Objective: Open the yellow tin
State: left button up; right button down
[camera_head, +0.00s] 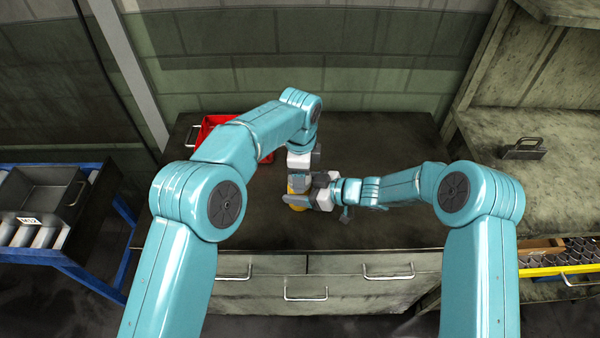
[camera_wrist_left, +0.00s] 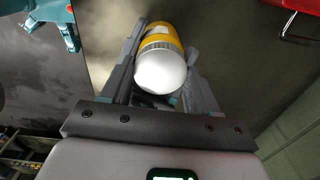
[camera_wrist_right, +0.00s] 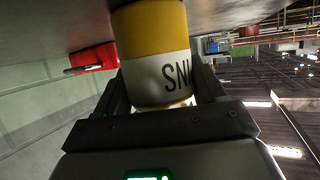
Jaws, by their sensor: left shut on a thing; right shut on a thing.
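The yellow tin (camera_head: 298,188) is at the middle of the dark bench top, mostly hidden by my grippers in the head view. In the left wrist view its pale rounded top (camera_wrist_left: 160,72), with a ribbed grey rim, lies between the fingers of my left gripper (camera_wrist_left: 163,60). My left gripper (camera_head: 300,180) comes from above and is shut on the top. In the right wrist view the tin's yellow body (camera_wrist_right: 150,30) and white label with dark letters lie between the fingers of my right gripper (camera_wrist_right: 160,90). My right gripper (camera_head: 308,200) comes from the right and is shut on the body.
A red bin (camera_head: 208,124) stands at the back left of the bench, partly behind my left arm. Drawers with handles (camera_head: 305,293) are at the bench's front. A blue cart (camera_head: 60,255) is at left, a shelf unit (camera_head: 560,170) at right. The bench is otherwise mostly clear.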

pick_arm(q)
jog(key=shift+n, duration=1)
